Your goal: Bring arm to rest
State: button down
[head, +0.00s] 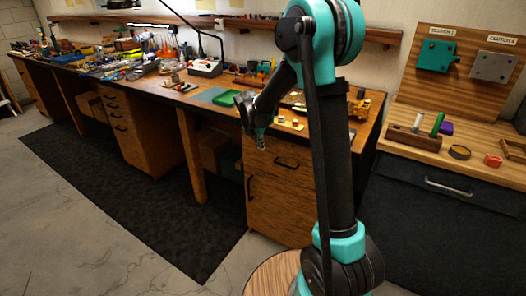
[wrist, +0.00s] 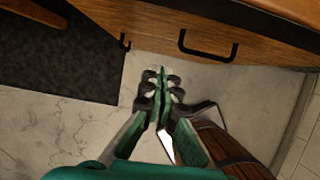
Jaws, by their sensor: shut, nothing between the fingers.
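My gripper (head: 259,137) hangs at the end of my raised teal and black arm, in front of the workbench's wooden cabinet in the head view. It points downward. In the wrist view my gripper (wrist: 161,80) has its green fingers together with nothing between them, above the pale floor. It touches nothing that I can see.
A long wooden workbench (head: 222,100) carries many tools. A dark mat (head: 130,200) lies before it on the pale floor. At right, a second bench (head: 460,165) holds small parts below a wooden panel (head: 440,88). A drawer handle (wrist: 207,46) shows near my gripper in the wrist view.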

jog(key=s+d+r+m+y, duration=0.1)
jog(key=s+d+m, duration=0.3)
jog(key=s+m, duration=0.35)
jog(key=s+d+r+m, duration=0.1)
jog(key=s+d+m, duration=0.3)
jog(key=s+m, duration=0.3)
jog(key=s+d+f+m, duration=0.1)
jog(key=s+f+m, duration=0.1)
jog(key=s+m, duration=0.5)
jog(key=s+d+f+m+y, duration=0.1)
jog(key=s+d+f+m, duration=0.1)
jog(key=s+m, duration=0.5)
jog(key=s, duration=0.4)
jog(key=shift+d+t+y, duration=0.25)
jog(key=shift+t+y, duration=0.05)
